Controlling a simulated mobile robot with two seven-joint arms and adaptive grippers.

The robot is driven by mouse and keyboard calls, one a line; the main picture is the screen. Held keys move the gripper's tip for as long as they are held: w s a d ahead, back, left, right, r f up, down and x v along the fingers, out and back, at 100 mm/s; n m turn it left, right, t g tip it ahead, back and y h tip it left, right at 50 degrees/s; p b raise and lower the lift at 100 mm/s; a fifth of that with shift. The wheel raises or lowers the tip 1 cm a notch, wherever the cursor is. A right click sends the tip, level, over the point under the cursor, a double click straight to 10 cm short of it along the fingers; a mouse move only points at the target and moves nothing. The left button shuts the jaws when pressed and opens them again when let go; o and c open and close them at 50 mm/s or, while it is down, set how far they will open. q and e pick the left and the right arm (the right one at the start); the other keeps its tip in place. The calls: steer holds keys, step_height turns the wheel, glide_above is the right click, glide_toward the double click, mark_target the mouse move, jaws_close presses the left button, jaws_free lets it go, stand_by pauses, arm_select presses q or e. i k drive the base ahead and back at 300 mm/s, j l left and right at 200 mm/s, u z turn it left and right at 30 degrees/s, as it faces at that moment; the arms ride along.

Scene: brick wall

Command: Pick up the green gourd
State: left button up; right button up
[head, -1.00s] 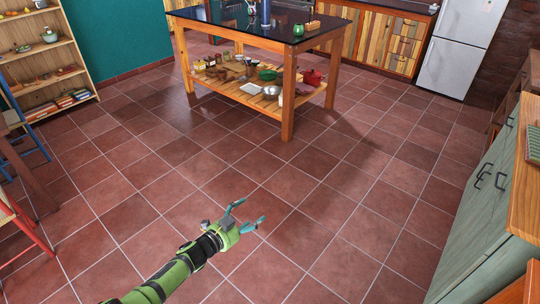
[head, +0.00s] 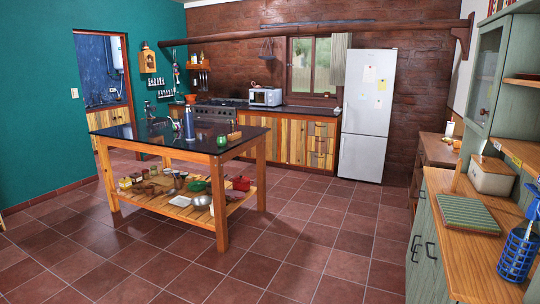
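A small round green object (head: 222,141), which looks like the green gourd, stands on the dark top of the island table (head: 160,140), near its front right corner. It is small in the head view, so its details are hard to tell. Neither of my grippers shows in the head view now, and nothing is seen touching the green object.
A blue bottle (head: 189,124) stands left of the green object. The table's lower shelf (head: 185,212) holds jars, bowls and a red pot (head: 241,183). Open tiled floor (head: 290,240) lies in front. A green cabinet with a wooden counter (head: 440,208) borders the right.

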mark_target(222, 140)
steer(key=i+z, duration=0.1)
steer(key=i, duration=6.85)
steer(key=i+l+u, duration=0.15)
steer(key=i, duration=0.95)
steer(key=i+u, duration=0.1)
steer(key=u, duration=1.85)
